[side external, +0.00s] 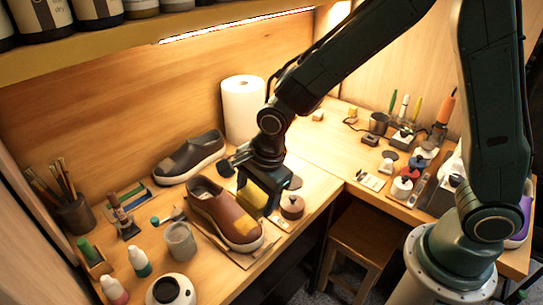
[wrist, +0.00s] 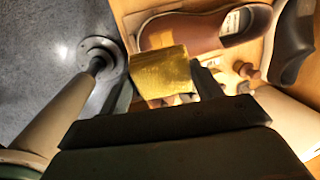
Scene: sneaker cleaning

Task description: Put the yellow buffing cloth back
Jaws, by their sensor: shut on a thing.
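The yellow buffing cloth (wrist: 160,73) is a folded yellow block between my gripper's two fingers in the wrist view. In the side view the cloth (side external: 252,198) shows just beside the brown shoe. My gripper (side external: 262,190) points down and is shut on the cloth, close above the bench. In the wrist view my gripper (wrist: 158,88) has one finger on each side of the cloth. The cloth's lower face and what lies directly under it are hidden.
The brown shoe (side external: 223,212) stands left of the cloth, very near it. A round brown-lidded tin (side external: 292,206) is just right. A grey shoe (side external: 190,157) and a paper roll (side external: 243,108) stand behind. The bench's front edge is close.

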